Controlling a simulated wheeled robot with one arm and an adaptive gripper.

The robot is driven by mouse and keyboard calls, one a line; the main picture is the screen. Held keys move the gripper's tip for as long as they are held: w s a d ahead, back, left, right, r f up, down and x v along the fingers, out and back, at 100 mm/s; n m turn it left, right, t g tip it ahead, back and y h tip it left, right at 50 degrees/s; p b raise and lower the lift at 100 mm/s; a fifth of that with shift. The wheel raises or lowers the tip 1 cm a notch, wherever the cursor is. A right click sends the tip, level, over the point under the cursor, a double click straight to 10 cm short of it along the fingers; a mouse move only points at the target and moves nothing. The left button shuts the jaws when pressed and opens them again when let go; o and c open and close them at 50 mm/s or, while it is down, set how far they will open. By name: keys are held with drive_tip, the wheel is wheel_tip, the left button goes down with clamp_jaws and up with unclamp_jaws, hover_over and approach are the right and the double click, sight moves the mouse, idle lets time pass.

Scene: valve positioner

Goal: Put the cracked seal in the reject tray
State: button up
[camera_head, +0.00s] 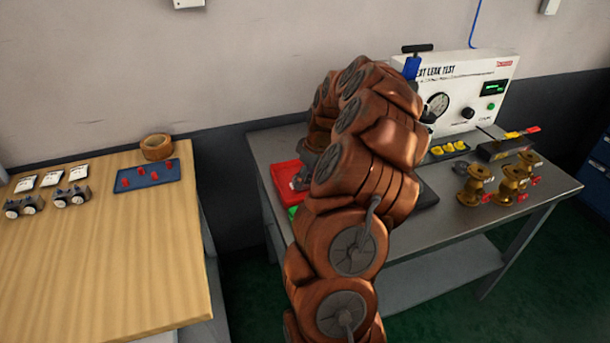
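The red tray (284,172) is at the left end of the grey metal table, partly covered by my arm. I take it to be the reject tray. My gripper (303,178) is mostly hidden behind my own arm; a small grey part shows at the red tray's right side. I cannot see its fingers or whether it holds anything. I cannot make out the cracked seal in this view.
A green edge (292,211) shows in front of the red tray. A leak test unit (470,95), yellow parts (449,148) and brass valves (512,182) stand on the metal table. A wooden table (110,270) at left holds a blue tray (148,174) with red pieces. A gap separates the tables.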

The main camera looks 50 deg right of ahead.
drive_tip(key=shift+f, duration=0.2)
drive_tip(key=o, duration=1.5)
drive_tip(key=shift+o, duration=0.2)
drive_tip(key=shift+r, duration=0.15)
drive_tip(key=shift+d+r, duration=0.1)
drive_tip(key=shift+r, duration=0.35)
drive_tip(key=a+b+v, duration=0.1)
drive_tip(key=v, duration=1)
drive_tip(key=shift+d+b, duration=0.35)
drive_tip(key=shift+b, duration=0.05)
